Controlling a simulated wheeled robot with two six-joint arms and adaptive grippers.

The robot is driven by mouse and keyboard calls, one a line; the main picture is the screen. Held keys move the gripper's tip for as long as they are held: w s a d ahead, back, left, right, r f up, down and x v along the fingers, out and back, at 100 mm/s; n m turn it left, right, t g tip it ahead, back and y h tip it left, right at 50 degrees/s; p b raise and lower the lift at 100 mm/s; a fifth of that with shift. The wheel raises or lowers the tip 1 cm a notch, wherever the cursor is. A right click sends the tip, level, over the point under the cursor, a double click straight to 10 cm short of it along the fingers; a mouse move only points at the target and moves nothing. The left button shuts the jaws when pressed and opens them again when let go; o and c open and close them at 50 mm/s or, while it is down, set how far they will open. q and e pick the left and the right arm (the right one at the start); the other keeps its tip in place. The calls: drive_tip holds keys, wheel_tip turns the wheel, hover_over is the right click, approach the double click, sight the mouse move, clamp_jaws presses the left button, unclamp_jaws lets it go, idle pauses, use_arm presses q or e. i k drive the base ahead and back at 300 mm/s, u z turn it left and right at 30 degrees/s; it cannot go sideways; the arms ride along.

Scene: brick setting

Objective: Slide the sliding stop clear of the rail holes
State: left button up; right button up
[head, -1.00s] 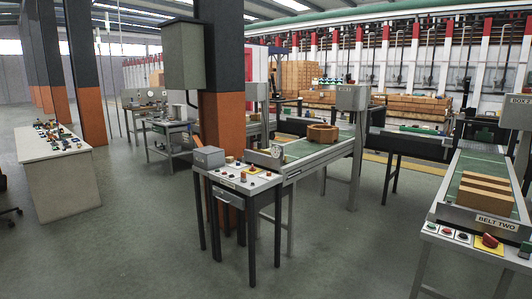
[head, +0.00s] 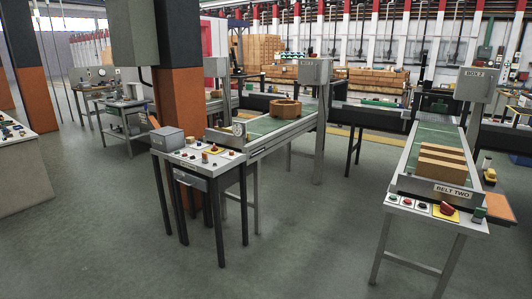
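I cannot make out the sliding stop or the rail holes in the head view. Two conveyors stand ahead. The left conveyor (head: 262,126) has metal side rails and carries a brown ring-shaped block (head: 285,108). The right conveyor (head: 436,134), labelled "BELT TWO", carries several tan blocks (head: 440,163) in a row. Any holes along their rails are too small to see. Neither of my grippers is in view.
A control table (head: 198,158) with a grey box and buttons stands before the left conveyor, beside an orange and black pillar (head: 180,100). A button panel (head: 435,208) fronts the right conveyor. A white table (head: 20,150) is at far left. Open floor (head: 300,240) lies between.

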sight(221, 128)
drive_tip(key=z, duration=0.3)
drive_tip(key=i, duration=2.3)
drive_tip(key=u, duration=0.4)
drive_tip(key=i, duration=2.1)
drive_tip(key=u, duration=0.45)
drive_tip(key=i, duration=0.35)
drive_tip(key=u, duration=0.2)
